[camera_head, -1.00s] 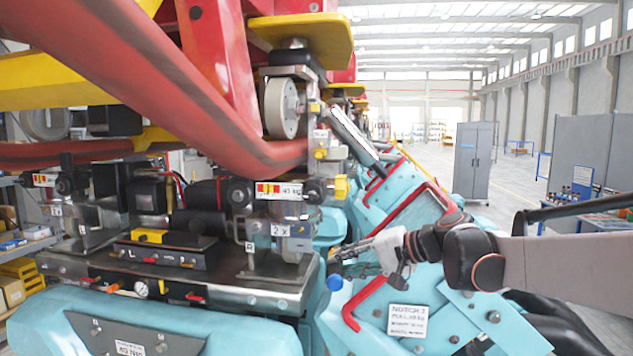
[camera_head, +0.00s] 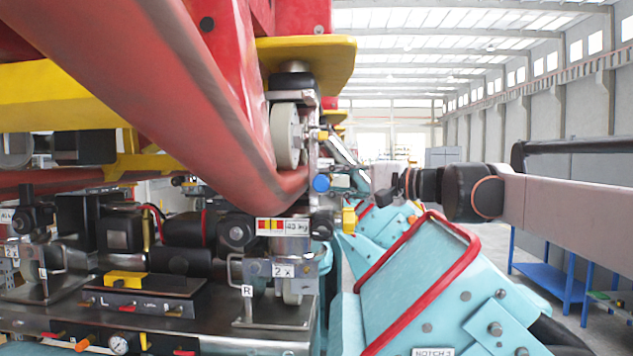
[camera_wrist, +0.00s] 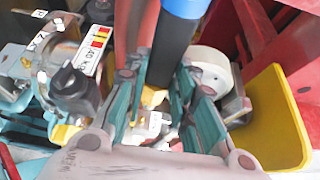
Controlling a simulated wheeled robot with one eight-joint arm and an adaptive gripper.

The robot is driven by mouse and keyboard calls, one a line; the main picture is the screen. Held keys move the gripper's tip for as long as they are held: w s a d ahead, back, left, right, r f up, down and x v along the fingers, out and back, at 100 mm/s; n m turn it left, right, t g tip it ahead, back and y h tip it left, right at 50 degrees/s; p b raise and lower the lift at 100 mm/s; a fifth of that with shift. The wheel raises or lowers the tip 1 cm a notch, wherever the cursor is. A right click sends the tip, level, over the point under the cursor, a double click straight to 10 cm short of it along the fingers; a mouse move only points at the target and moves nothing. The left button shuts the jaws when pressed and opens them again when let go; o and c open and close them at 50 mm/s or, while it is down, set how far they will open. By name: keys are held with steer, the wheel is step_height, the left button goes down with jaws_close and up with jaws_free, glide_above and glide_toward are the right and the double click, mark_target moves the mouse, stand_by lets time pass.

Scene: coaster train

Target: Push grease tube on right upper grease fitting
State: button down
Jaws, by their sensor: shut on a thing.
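The grease tube is black with a blue end; the blue end (camera_head: 321,183) shows in front of the bracket beside the wheel in the head view. My gripper (camera_head: 383,188) is to the right of the bracket in the head view. A small yellow part (camera_head: 323,135) on the bracket, right of the pale wheel (camera_head: 285,135), may be the upper fitting. I cannot tell whether the tube touches it.
A yellow block (camera_head: 348,221) sits lower on the bracket. The thick red rail (camera_head: 200,95) passes left of it. Turquoise seat parts with a red rim (camera_head: 405,285) stand below my arm. A yellow plate (camera_head: 306,60) overhangs the wheel. Open hall lies to the right.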

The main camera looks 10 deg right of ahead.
steer(key=w+d+p, duration=0.1)
steer(key=w+d, duration=0.1)
steer(key=w, duration=0.6)
steer(key=shift+w, duration=0.25)
stand_by(0.4)
steer(key=shift+d+f, duration=0.1)
steer(key=shift+w+d+r+p, duration=0.2)
steer(key=shift+w+p, duration=0.15)
steer(key=shift+p, duration=0.1)
stand_by(1.8)
steer(key=shift+s+a+f, duration=0.1)
steer(key=shift+s+f, duration=0.1)
steer(key=shift+s, duration=0.05)
steer(key=shift+s+a+b, duration=0.15)
steer(key=shift+s+a, duration=0.15)
steer(key=shift+s, duration=0.65)
steer(key=shift+s+a+b, duration=0.2)
steer(key=shift+s+a, duration=0.15)
steer(key=shift+s, duration=0.55)
steer(key=shift+s+a+b, duration=0.15)
steer(key=shift+s+a, duration=0.15)
steer(key=shift+s, duration=0.65)
